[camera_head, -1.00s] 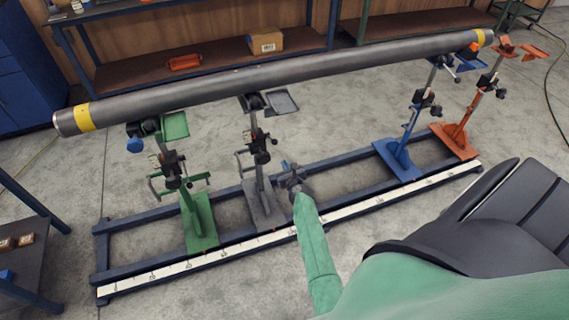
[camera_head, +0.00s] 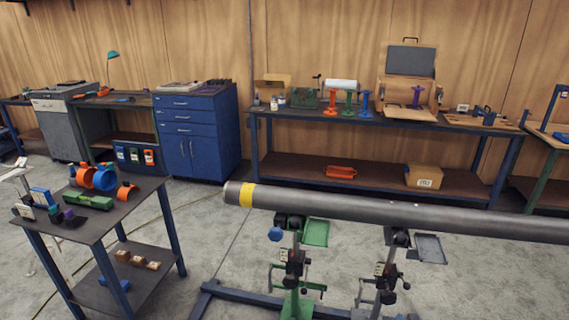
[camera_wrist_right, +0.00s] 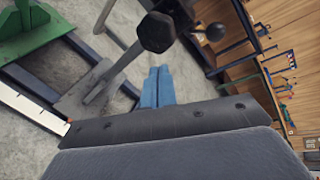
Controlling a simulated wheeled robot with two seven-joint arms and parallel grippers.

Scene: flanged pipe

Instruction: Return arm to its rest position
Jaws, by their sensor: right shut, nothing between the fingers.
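My right gripper (camera_wrist_right: 157,87) shows in the right wrist view as two blue fingers side by side, shut and empty. It points toward the grey pipe stand (camera_wrist_right: 95,85), whose post and black knob (camera_wrist_right: 157,32) stand close by; I cannot tell the exact gap. The long grey pipe (camera_head: 400,214) with a yellow band lies across the green stand (camera_head: 293,265) and the grey stand (camera_head: 385,275).
A tool table (camera_head: 40,235) with orange and blue clamps stands at left. A blue cabinet (camera_head: 195,130) and a long workbench (camera_head: 300,165) line the back wall. The floor rail (camera_head: 240,293) runs under the stands. Concrete floor between table and stands is clear.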

